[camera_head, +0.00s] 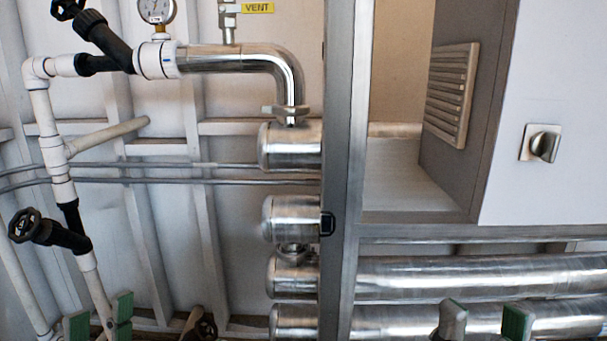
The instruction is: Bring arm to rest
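My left gripper (98,319) shows at the bottom left edge, only its fingertips with green pads in view. The two fingertips stand apart with nothing seen between them, in front of the lower white pipe. My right gripper (484,320) shows at the bottom right edge, in front of the lower steel cylinders. Its two fingertips are also apart with nothing seen between them. The rest of both arms is out of view below.
White pipes with black-handled valves (47,232) run down the left. Steel reactor cylinders (480,277) cross the lower right behind a metal post (345,170). A cabinet with a rotary knob (543,146) is at the right. A pressure gauge (156,10) sits at the top.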

